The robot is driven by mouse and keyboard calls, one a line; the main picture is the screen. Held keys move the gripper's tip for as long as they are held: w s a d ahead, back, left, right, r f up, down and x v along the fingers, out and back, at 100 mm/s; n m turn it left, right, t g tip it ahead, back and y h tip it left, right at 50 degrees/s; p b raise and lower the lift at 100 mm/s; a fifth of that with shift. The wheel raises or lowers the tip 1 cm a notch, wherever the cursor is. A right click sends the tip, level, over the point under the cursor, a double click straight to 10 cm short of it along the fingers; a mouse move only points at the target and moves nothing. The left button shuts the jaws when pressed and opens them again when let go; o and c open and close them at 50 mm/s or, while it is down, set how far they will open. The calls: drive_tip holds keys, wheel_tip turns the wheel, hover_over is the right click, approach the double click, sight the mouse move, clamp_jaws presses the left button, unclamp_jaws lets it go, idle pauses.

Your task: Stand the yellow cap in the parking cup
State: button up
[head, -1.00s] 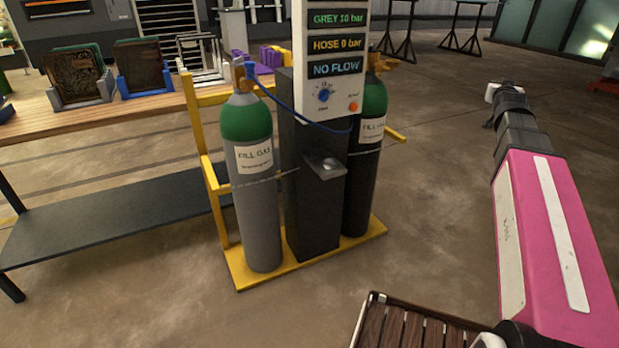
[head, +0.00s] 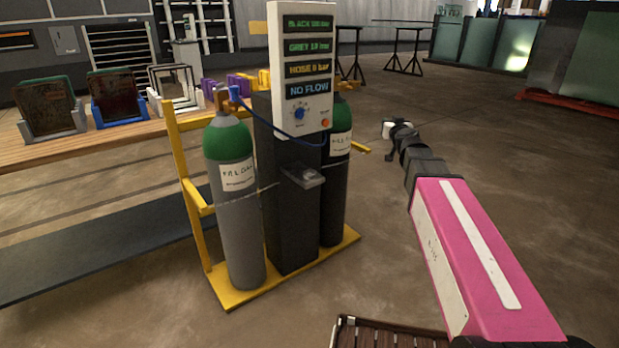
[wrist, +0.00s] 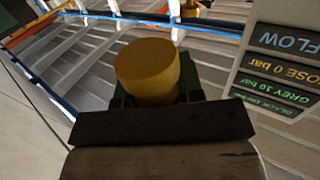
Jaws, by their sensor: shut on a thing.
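In the wrist view the yellow cap (wrist: 147,70), a short thick cylinder, sits between the dark fingers of my gripper (wrist: 152,96), which is shut on it. The fingers are mostly hidden behind it. In the head view my arm reaches forward on the right, with its end (head: 397,136) beyond and right of the gas stand; the cap cannot be made out there. A small grey ledge (head: 303,177) juts from the black column between the two cylinders. It may carry the parking cup, but I cannot tell.
The yellow stand (head: 225,291) holds a grey cylinder (head: 240,235) and a black cylinder (head: 334,205). A display panel (head: 303,75) with a blue hose rises above the column. A wooden bench (head: 100,142) stands left. Floor right of the stand is open.

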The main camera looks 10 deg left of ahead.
drive_tip(key=s+a+f+n+g+y, duration=0.25)
drive_tip(key=s+a+y, duration=0.2)
drive_tip(key=a, duration=0.55)
drive_tip(key=s+a+f+n+g+y, duration=0.25)
drive_tip(key=s+a, duration=0.25)
drive_tip(key=a, duration=0.6)
drive_tip(key=s+a+f+n+g+y, duration=0.25)
drive_tip(key=s+a+n+y, duration=0.2)
drive_tip(key=a, duration=0.55)
drive_tip(key=shift+m+g+h, duration=0.35)
drive_tip(key=shift+g+h, duration=0.1)
drive_tip(key=w+f, duration=0.2)
drive_tip(key=w, duration=0.1)
drive_tip(key=w+f, duration=0.2)
drive_tip(key=w, duration=0.2)
drive_tip(key=w+f, duration=0.2)
drive_tip(key=w, duration=0.1)
drive_tip(key=shift+w+d+f, duration=0.2)
drive_tip(key=shift+w, duration=0.1)
drive_tip(key=shift+f, duration=2)
drive_tip(key=shift+f, duration=0.1)
drive_tip(key=o, duration=0.9)
